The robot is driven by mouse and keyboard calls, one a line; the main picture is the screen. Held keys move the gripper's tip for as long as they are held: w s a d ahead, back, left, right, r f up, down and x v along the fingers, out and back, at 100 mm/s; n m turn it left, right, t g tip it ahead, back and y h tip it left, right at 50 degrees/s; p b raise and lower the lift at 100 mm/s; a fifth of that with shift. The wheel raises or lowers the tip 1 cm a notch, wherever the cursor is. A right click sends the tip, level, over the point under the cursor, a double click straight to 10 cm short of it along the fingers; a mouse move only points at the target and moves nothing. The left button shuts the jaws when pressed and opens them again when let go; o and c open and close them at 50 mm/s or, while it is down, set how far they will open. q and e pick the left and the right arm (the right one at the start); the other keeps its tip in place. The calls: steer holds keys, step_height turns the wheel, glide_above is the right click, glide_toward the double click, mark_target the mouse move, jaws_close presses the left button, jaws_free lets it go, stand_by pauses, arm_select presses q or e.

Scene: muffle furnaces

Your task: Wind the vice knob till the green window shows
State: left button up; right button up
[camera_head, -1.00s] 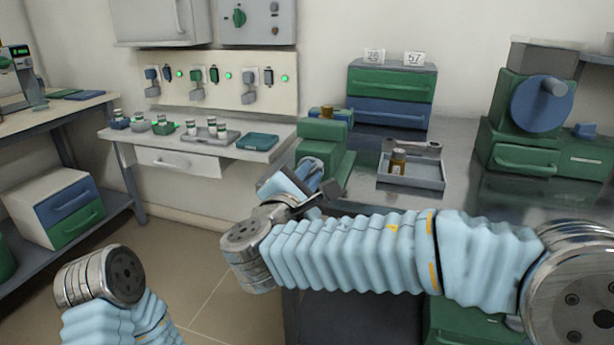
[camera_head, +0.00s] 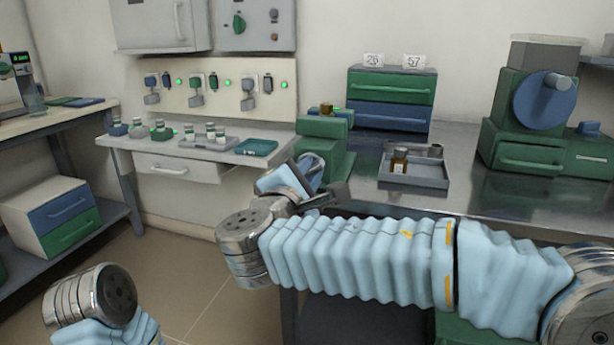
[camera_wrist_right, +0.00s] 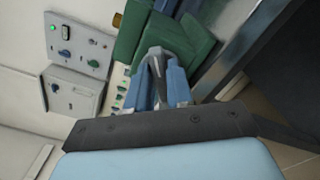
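In the right wrist view, blue parts and a grey bar (camera_wrist_right: 157,66) lie in front of the dark palm plate, against the green vice (camera_wrist_right: 175,40). Finger opening and grip are unclear. Only my left arm shows; its gripper is out of view.
A grey tray (camera_head: 415,182) with a brown bottle (camera_head: 399,160) is right of the vice. Green and blue drawers (camera_head: 390,97) stand behind. A green machine (camera_head: 535,120) is at right. A side shelf (camera_head: 215,150) with small jars is at left.

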steer(key=o, duration=0.3)
steer(key=v, duration=1.3)
steer(key=shift+s+b, duration=0.35)
steer(key=shift+b, duration=0.05)
steer(key=shift+a, duration=0.15)
